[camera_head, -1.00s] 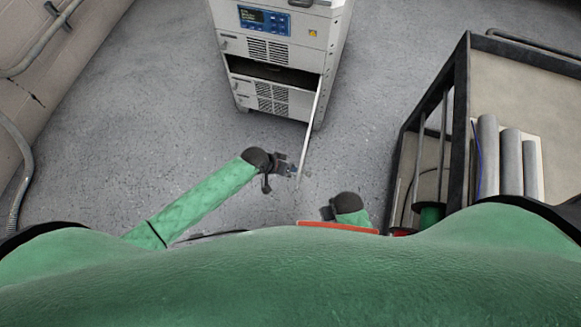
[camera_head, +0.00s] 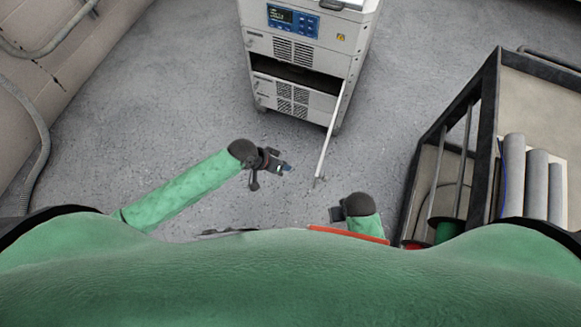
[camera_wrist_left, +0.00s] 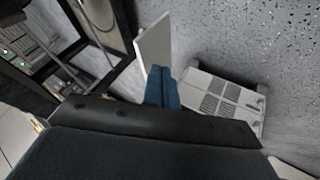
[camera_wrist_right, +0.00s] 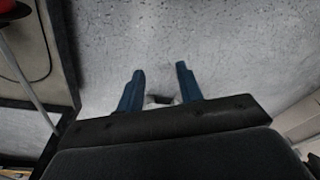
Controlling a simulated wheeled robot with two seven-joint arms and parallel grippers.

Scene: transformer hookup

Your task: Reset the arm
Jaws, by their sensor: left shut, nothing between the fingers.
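My left gripper (camera_head: 286,167) reaches over bare floor in the head view, in front of the grey cabinet and left of its open door (camera_head: 333,133). Its blue fingers (camera_wrist_left: 163,88) are together and empty in the left wrist view, with the door panel (camera_wrist_left: 154,46) just beyond them in the picture. A gap separates the gripper from the door in the head view. My right gripper (camera_wrist_right: 159,84) has its blue fingers apart over bare floor, with nothing between them. In the head view the right wrist is low, near my body, and its fingers are hard to make out.
The grey cabinet (camera_head: 293,49) has a small blue display panel (camera_head: 293,19) and a dark open slot. A dark-framed cart (camera_head: 490,100) holding grey cylinders (camera_head: 535,180) stands at the right. A block wall with conduit (camera_head: 42,130) is at the left. Floor between is clear.

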